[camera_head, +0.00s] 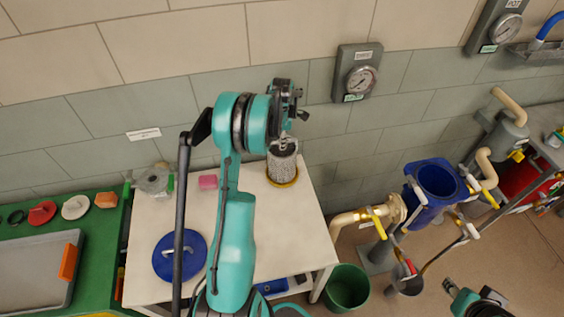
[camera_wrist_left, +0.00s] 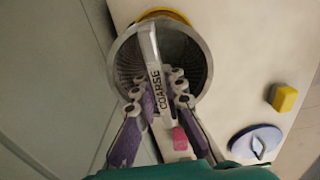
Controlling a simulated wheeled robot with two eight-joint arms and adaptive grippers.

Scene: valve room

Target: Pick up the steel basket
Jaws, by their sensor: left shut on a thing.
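The steel basket (camera_head: 281,165) is a grey mesh cylinder at the back right of the white table, at a yellow ring (camera_head: 284,181). In the left wrist view I look into its open top and see its round rim (camera_wrist_left: 119,48) and pale handle strap (camera_wrist_left: 155,62), marked COARSE. My left gripper (camera_wrist_left: 163,88) is shut on the handle; in the head view it (camera_head: 290,118) is above the basket. I cannot tell whether the basket's bottom touches the table. Part of my right arm shows at the bottom right; its fingers are not clear.
The white table (camera_head: 270,225) also bears a blue lid (camera_head: 167,262), a pink block (camera_head: 208,182) and a grey round fitting (camera_head: 153,180). A green bucket (camera_head: 346,290) stands right of it. The wall with a gauge (camera_head: 360,78) is close behind. A blue strainer housing (camera_head: 437,180) stands among pipes at right.

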